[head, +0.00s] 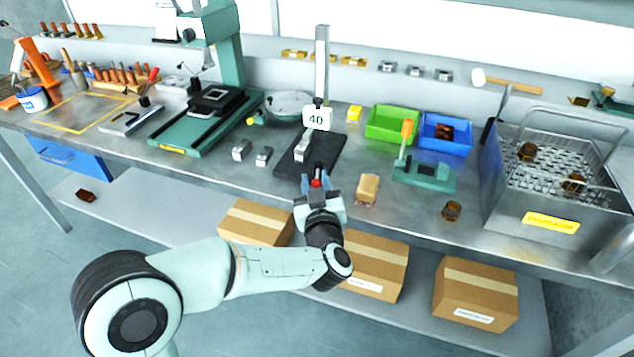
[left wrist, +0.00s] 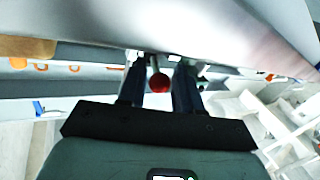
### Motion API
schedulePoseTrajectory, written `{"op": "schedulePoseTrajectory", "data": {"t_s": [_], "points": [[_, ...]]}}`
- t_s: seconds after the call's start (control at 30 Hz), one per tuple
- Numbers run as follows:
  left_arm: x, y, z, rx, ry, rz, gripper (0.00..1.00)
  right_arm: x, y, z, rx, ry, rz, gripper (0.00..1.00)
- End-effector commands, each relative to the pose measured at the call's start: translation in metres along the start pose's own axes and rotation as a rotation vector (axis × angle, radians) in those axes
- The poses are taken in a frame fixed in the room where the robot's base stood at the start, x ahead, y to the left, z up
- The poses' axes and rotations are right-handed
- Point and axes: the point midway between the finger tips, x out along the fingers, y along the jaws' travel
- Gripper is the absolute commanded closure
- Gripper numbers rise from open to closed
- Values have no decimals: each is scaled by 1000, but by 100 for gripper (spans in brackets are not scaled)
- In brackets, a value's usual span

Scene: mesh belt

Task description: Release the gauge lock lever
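The gauge has a tall grey post (head: 322,65), a white "40" plate (head: 316,119) and a dark flat base (head: 327,158) at the middle of the bench. A red ball knob (head: 316,183), which looks like the lock lever's end, is at the bench's front side of the base. My left gripper (head: 317,182) is at the knob, fingers pointing towards the gauge. The lever's arm is mostly hidden.
Small metal blocks (head: 242,151) lie left of the base. A tan block (head: 368,189) is close right of my gripper. A green clamp fixture (head: 425,175), green bin (head: 392,124), blue bin (head: 445,133) and mesh basket unit (head: 560,165) stand further right. Cardboard boxes (head: 375,265) are on the lower shelf.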

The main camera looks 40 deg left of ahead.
Motion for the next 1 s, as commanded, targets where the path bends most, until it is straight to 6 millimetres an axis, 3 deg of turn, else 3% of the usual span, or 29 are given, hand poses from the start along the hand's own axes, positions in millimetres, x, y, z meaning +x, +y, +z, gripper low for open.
{"op": "schedulePoseTrajectory", "data": {"t_s": [0.33, 0.47, 0.8, 1.0], "points": [[-1, 0, 0, 0, -1, 0, 54, 0, 0, 0, 0, 1, 0, 100], [-13, 1, 0, -1, -2, 2, 54, -2, -1, 1, 0, -4, 0, 100], [-86, 1, -1, 1, -1, 5, 54, -10, -4, 13, -3, -38, -2, 100], [-120, 1, 0, -1, -1, 4, 54, -13, -5, 17, -4, -50, -3, 100]]}}
